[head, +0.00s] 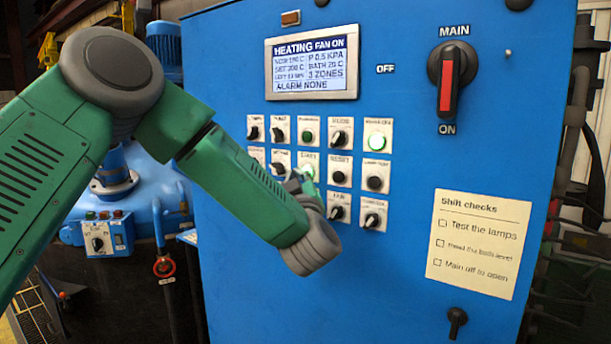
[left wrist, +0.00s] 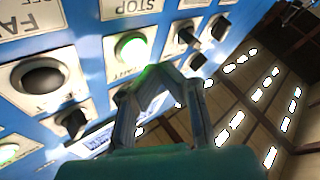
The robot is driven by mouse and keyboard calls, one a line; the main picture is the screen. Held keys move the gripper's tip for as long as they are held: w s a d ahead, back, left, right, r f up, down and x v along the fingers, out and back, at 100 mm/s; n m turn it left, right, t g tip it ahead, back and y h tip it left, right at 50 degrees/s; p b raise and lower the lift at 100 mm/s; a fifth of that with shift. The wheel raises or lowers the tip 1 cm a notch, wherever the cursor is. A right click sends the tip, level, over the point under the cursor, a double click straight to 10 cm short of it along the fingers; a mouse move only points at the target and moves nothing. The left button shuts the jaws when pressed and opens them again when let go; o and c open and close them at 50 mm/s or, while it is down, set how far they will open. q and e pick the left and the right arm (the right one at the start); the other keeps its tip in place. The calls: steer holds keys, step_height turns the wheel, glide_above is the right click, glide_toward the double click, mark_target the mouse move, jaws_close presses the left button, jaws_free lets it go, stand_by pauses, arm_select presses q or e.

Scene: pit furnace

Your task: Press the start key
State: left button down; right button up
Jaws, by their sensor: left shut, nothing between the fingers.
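The start key (head: 308,172) is a round button lit green on a white plate in the middle of the blue cabinet's key rows. In the left wrist view the start key (left wrist: 131,46) glows green, its label upside down. My left gripper (head: 293,181) reaches the panel beside the start key, partly hidden behind my wrist. In the left wrist view my left gripper (left wrist: 152,72) is shut and empty, its tips over the lower right edge of the start plate. I cannot tell whether they touch it. My right gripper is not in view.
A display (head: 312,62) above reads heating, fan on, alarm none. The main switch (head: 447,80) is at right, above a checks note (head: 478,243).

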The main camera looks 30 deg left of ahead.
arm_select(q)
steer(key=s, duration=0.5)
steer(key=shift+a, duration=0.2)
stand_by(0.7)
steer(key=s+d+f+m+g+h+b, duration=0.2)
steer(key=d+f+m+h, duration=0.15)
steer(key=f, duration=0.95)
steer(key=s+d+f+m+g+h+b, duration=0.1)
steer(key=s+d+f+m+h+b, duration=0.2)
steer(key=f, duration=1)
steer(key=s+d+f+m+g+h+b, duration=0.25)
steer(key=f+m+h, duration=0.2)
steer(key=f, duration=0.85)
steer(key=s+d+f+m+g+h+b, duration=0.1)
steer(key=s+f+g, duration=0.1)
steer(key=s+f, duration=0.5)
steer(key=s+d+f+g+h+b, duration=0.15)
steer(key=s+f, duration=0.25)
steer(key=f, duration=0.4)
steer(key=s+a+f+m+g+b, duration=0.1)
steer(key=s+f+g, duration=0.2)
steer(key=s, duration=0.6)
steer(key=s+a+f+g+b, duration=0.1)
steer(key=s+f+g, duration=0.3)
steer(key=s, duration=0.5)
step_height(320, 180, down, 3)
steer(key=shift+s+a+r+m+b, duration=0.1)
steer(key=shift+s+a+m+b, duration=0.1)
steer(key=shift+s+m+b, duration=0.35)
